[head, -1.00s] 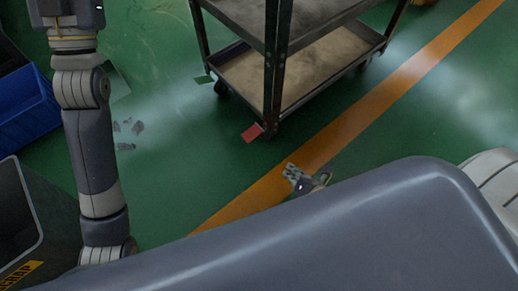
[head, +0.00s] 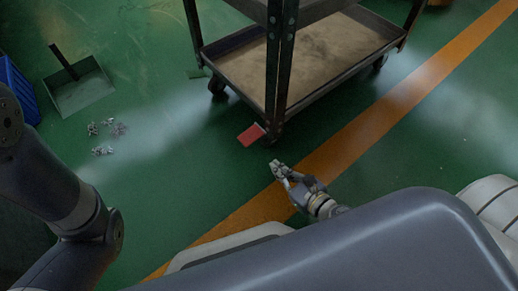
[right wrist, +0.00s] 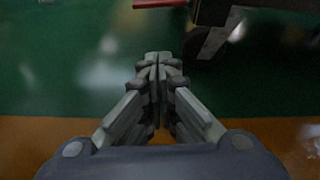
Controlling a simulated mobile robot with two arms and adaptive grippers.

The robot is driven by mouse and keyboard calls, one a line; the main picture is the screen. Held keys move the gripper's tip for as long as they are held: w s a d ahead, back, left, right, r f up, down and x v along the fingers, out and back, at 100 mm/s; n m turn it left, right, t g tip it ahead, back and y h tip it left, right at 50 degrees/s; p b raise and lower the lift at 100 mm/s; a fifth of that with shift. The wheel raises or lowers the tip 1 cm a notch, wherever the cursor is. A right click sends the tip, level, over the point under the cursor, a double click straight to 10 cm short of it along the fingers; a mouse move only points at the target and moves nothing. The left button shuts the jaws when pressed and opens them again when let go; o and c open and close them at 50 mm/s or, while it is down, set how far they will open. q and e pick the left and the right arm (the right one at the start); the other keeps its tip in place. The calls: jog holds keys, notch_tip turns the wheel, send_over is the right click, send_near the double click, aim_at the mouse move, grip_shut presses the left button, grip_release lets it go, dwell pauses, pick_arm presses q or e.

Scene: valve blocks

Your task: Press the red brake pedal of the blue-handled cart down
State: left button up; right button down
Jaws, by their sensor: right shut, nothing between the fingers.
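The red brake pedal (head: 251,135) juts from the near corner of the dark cart (head: 266,90), beside a caster (head: 270,138), low over the floor. The pedal also shows at the top edge of the right wrist view (right wrist: 160,3), with the caster (right wrist: 213,38) to its right. My right gripper (head: 276,165) is shut and empty, a short way in front of the pedal and apart from it. Its closed fingers (right wrist: 158,62) point toward the pedal in the wrist view. The cart's handle is out of view. My left arm is at the left; its gripper is not in view.
A dustpan (head: 78,90) and small metal scraps (head: 104,130) lie on the green floor at the left. A blue bin (head: 17,88) stands at the left edge. An orange floor stripe (head: 345,137) runs past the cart.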

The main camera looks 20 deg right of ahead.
aim_at(251, 135)
jog(key=x, duration=1)
jog(key=shift+w+f, duration=0.1)
jog(key=shift+w, duration=0.15)
jog(key=r+p, duration=0.2)
jog(key=shift+s+a+r, duration=0.1)
jog(key=shift+s+r, duration=0.15)
jog(key=shift+r, duration=0.1)
jog(key=shift+a+r+p, duration=0.1)
jog(key=shift+r+p, duration=0.6)
jog(key=shift+p, duration=0.1)
